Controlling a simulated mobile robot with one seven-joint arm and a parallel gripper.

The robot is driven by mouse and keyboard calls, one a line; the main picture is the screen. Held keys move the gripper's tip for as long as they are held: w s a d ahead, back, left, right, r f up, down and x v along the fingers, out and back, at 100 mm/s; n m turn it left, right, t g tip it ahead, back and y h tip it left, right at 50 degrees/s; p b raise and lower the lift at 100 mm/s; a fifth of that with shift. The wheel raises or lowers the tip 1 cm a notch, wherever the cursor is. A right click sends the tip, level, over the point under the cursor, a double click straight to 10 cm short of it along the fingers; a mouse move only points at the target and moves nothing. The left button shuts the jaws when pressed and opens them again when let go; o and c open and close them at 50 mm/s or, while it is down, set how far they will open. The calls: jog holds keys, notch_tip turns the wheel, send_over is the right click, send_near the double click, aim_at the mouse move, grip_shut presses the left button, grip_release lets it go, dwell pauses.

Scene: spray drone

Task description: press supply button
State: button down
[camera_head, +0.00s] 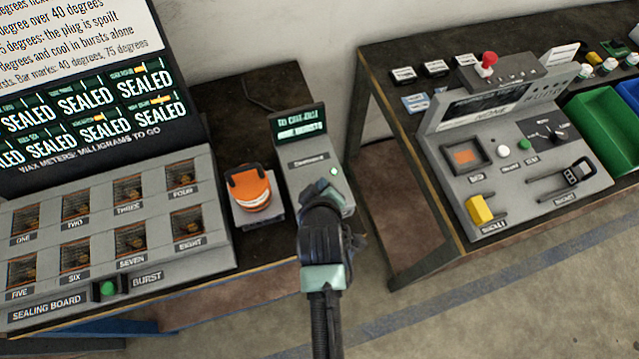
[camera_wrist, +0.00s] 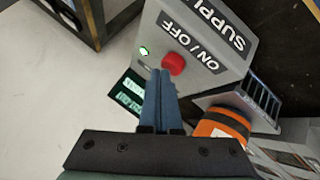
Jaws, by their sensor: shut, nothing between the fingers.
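The supply box (camera_head: 309,176) is a grey unit with a dark green-lit screen (camera_head: 299,124) at its back, on the dark bench. In the wrist view the box (camera_wrist: 208,40) carries the words SUPPLY and ON / OFF, a red round button (camera_wrist: 173,64) and a lit light (camera_wrist: 143,51). My gripper (camera_wrist: 160,76) is shut and empty, its blue-grey fingertips right beside the red button in that picture. I cannot tell whether they touch it. In the head view my gripper (camera_head: 325,232) is over the box's front and the button is hidden.
An orange pot (camera_head: 251,190) on a small stand is close left of the box. The sealing board (camera_head: 150,195) with its green burst button (camera_head: 107,289) fills the left. A grey console (camera_head: 515,160) and a green bin (camera_head: 604,125) stand on the right bench, across a gap.

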dwell(0.3)
jog(key=shift+r+p, duration=0.95)
jog(key=shift+p, duration=0.05)
notch_tip(320, 180, up, 6)
jog(key=p, duration=0.6)
